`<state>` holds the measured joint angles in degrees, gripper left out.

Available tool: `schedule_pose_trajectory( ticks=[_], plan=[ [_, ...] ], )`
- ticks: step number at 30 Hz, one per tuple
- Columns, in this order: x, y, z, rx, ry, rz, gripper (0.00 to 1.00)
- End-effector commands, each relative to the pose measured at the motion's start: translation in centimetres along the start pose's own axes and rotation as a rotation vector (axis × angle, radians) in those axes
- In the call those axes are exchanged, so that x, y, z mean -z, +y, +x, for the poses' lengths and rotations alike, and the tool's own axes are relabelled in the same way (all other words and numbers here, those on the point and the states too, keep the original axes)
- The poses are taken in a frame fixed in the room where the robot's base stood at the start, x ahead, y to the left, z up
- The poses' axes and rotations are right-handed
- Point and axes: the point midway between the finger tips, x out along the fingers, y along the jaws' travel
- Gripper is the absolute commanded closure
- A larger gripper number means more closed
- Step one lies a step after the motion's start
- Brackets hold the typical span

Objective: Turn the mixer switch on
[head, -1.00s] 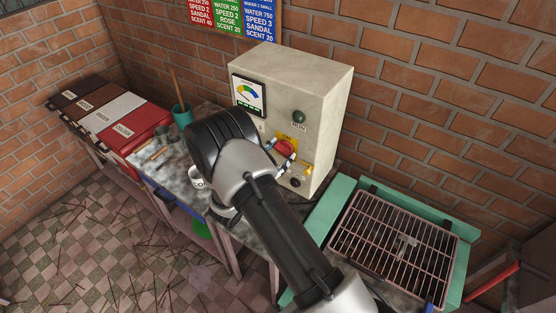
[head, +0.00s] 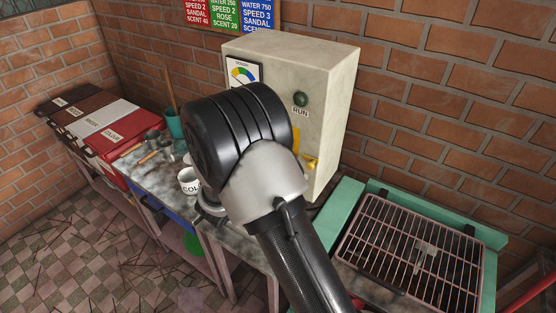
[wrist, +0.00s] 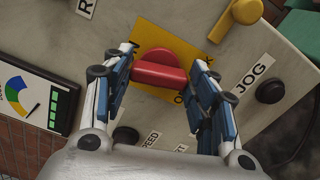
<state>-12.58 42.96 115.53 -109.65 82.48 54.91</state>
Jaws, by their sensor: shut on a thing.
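The red switch knob (wrist: 160,70) sits on a yellow plate (wrist: 178,36) on the pale control box (head: 335,70). Lettering on the plate is partly covered. My gripper (wrist: 162,76) is shut on the red knob, with one blue-padded finger on each side of it. The knob's ridge lies roughly across the wrist picture, from finger to finger. In the head view my dark wrist and arm hide the knob and the fingers; only an edge of the yellow plate shows.
A JOG button (wrist: 270,88) and a yellow lever (wrist: 236,20) are near the right finger. A gauge (wrist: 30,100) is at left. The green RUN lamp (head: 301,99) is on the box. A mug (head: 188,180) stands left of my arm. A wire rack (head: 412,252) lies at right.

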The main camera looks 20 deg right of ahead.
Motion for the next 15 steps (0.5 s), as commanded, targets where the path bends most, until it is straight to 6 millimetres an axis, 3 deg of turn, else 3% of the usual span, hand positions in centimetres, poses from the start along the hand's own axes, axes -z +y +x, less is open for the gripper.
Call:
schedule_pose_trajectory(
  ticks=[15],
  plan=[
    [0.01,-0.35,-0.01,0.001,-0.001,0.253,0.71]
  ],
)
